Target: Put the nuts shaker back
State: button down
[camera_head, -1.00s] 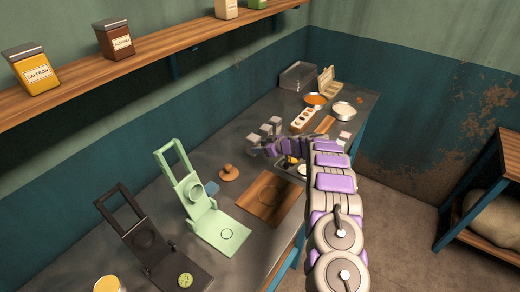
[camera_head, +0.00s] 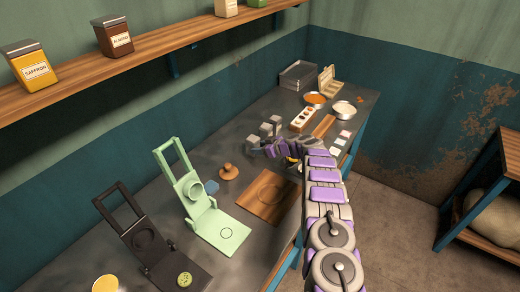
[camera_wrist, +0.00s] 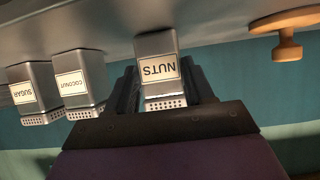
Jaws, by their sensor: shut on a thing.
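The nuts shaker (camera_wrist: 158,68) is a grey metal shaker with a NUTS label, between the jaws of my gripper (camera_wrist: 165,90) in the wrist view. My gripper is shut on it. The wrist picture is upside down, with the perforated top low and the other end up at the counter surface. I cannot tell whether it bears on the counter. The coconut shaker (camera_wrist: 78,85) and sugar shaker (camera_wrist: 36,92) stand beside it in a row. In the head view my gripper (camera_head: 258,149) is at the row of grey shakers near the wall, partly hidden by my wrist.
A wooden knobbed tool (camera_head: 228,172) lies near the shakers, and also shows in the wrist view (camera_wrist: 287,45). A green press (camera_head: 195,200), a dark press (camera_head: 150,245) and a wooden board (camera_head: 268,195) occupy the near counter. Bowls (camera_head: 344,109) stand farther back.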

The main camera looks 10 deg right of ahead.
jog(key=shift+c, duration=2.1)
grip_release()
jog(key=shift+d+r, duration=0.1)
jog(key=v, duration=1.2)
jog(key=shift+p, duration=0.45)
jog(key=s+a+r+m+g, duration=0.2)
jog(key=s+a+r+g, duration=0.3)
jog(key=s+a+r, duration=1.05)
jog(key=s+a+r+g, duration=0.3)
jog(key=s, duration=0.8)
jog(key=s+d+m+h, duration=0.2)
jog(key=s+h, duration=0.1)
jog(key=s, duration=0.9)
jog(key=s+d+m+g+h, duration=0.1)
jog(key=s+d+m+h, duration=0.1)
jog(key=s, duration=0.9)
jog(key=s+d+m+g+h, duration=0.1)
jog(key=s+d+m+h, duration=0.2)
jog(key=s, duration=0.9)
jog(key=shift+s+d+r+h, duration=0.3)
jog(key=shift+d+r, duration=0.1)
jog(key=shift+d, duration=0.1)
